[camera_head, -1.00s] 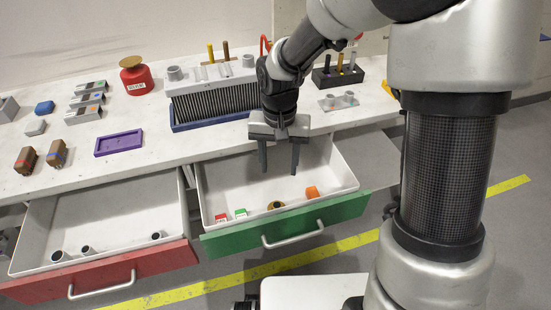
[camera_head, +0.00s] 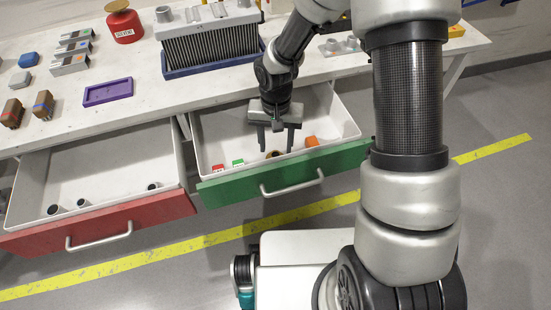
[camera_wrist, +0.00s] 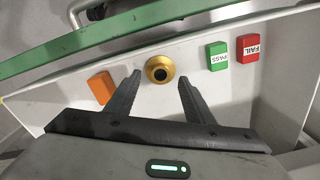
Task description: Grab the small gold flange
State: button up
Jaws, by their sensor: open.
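The small gold flange (camera_wrist: 160,70) is a round gold ring with a dark centre. It lies on the floor of the drawer with the green front (camera_head: 285,170). In the head view the flange (camera_head: 274,154) shows partly, close to my gripper's fingers. My gripper (camera_head: 275,153) is open and empty, pointing down into this drawer. In the wrist view the flange sits between and slightly beyond the two fingertips of my gripper (camera_wrist: 159,76). Neither finger appears to touch it.
An orange block (camera_wrist: 101,87) lies beside one finger. A green PASS block (camera_wrist: 218,55) and a red FAIL block (camera_wrist: 248,48) lie on the other side. The open red-fronted drawer (camera_head: 100,225) holds several dark-ended cylinders. A purple tray (camera_head: 108,92) is on the table.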

aim_at(276, 154)
jog(key=f+b, duration=0.1)
jog(key=f, duration=0.3)
jog(key=shift+w, duration=0.2)
grip_shut()
jog(key=shift+r, duration=0.1)
